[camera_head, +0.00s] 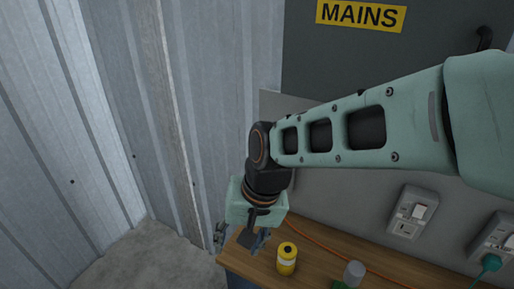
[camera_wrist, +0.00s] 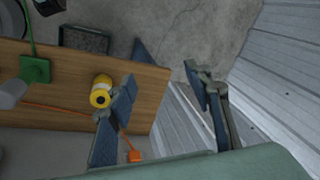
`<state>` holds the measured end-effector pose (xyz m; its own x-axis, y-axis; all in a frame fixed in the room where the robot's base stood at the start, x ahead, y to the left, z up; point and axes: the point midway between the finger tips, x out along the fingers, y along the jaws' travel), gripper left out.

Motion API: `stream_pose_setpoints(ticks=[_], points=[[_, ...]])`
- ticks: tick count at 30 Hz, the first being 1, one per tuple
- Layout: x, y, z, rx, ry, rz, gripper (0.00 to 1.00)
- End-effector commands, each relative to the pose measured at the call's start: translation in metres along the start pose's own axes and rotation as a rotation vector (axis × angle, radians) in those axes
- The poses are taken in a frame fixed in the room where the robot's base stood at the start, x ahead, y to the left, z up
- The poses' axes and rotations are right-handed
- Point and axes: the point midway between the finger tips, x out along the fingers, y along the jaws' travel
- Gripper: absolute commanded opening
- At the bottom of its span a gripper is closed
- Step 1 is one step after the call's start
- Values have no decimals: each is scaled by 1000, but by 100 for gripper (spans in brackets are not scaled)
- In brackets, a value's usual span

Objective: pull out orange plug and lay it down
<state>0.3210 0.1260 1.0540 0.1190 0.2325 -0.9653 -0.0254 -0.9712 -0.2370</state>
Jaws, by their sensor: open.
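The orange plug (camera_wrist: 134,156) shows in the wrist view against the grey wall panel, just off the bench's edge. Whether it is seated in a socket is too small to tell. Its orange cord (camera_head: 320,244) runs along the wooden bench (camera_head: 250,267); it also shows in the wrist view (camera_wrist: 55,108). The plug is hidden in the head view. My gripper (camera_head: 242,239) is open and empty over the left end of the bench. In the wrist view its fingers (camera_wrist: 160,92) are wide apart, the plug low beside the left finger, not between the tips.
Wall sockets (camera_head: 411,212) are at the right, one with a teal plug (camera_head: 491,262). Corrugated metal wall (camera_head: 90,130) closes the left.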

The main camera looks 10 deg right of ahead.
Motion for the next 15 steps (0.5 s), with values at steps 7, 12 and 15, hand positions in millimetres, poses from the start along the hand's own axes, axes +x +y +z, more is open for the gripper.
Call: stream_pose_setpoints(ticks=[7, 12, 15], points=[[54, -15, 9, 22, -69, 51, 46], [72, -10, 15, 11, -103, 108, 46], [84, 13, 20, -78, -135, 195, 46]])
